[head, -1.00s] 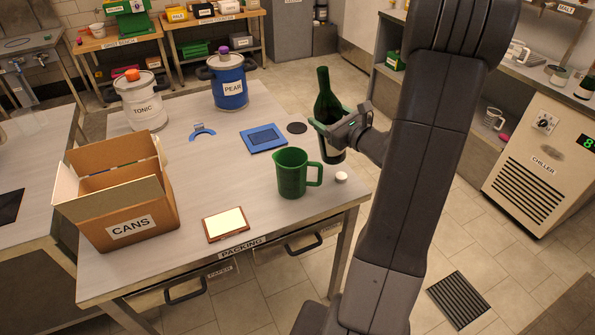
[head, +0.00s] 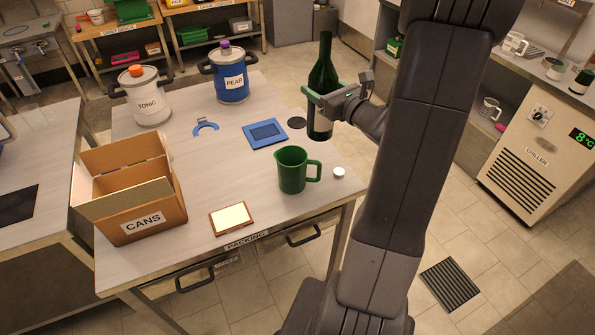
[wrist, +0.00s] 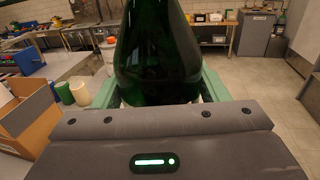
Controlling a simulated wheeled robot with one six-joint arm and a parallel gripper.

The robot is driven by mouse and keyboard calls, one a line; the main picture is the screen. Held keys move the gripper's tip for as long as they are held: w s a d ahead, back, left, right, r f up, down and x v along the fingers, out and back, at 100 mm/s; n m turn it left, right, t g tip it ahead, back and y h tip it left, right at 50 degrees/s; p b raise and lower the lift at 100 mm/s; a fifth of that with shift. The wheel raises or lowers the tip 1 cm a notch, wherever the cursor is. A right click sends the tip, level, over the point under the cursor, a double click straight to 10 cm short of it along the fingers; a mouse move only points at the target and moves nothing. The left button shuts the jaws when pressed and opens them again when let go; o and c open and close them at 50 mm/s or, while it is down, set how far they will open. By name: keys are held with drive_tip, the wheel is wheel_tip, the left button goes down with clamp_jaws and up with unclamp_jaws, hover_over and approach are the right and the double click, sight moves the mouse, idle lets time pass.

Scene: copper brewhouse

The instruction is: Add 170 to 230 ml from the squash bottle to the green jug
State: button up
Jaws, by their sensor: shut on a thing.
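A dark green glass bottle (head: 321,76) stands upright in my gripper (head: 322,98), which is shut around its body at the table's right edge. The bottle also fills the middle of the wrist view (wrist: 157,55), between the green fingers. Its label faces away or is hidden, so I cannot read it. The green jug (head: 292,172) stands upright on the packing table, left of and nearer than the bottle, its handle to the right. Its inside level cannot be told. A small white cap (head: 338,172) lies right of the jug.
On the packing table (head: 190,180) are a CANS box (head: 142,222), a framed pale panel (head: 231,218), a blue scale-like plate (head: 264,133), a dark round disc (head: 297,123), and TONIC (head: 147,98) and PEAR (head: 229,75) kegs. The chiller (head: 535,160) stands right.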

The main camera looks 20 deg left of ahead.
drive_tip(key=shift+d+r, duration=0.1)
drive_tip(key=w+d+r+p, duration=0.3)
drive_tip(key=w+d+r, duration=0.1)
drive_tip(key=shift+w, duration=0.2)
idle(0.3)
idle(0.3)
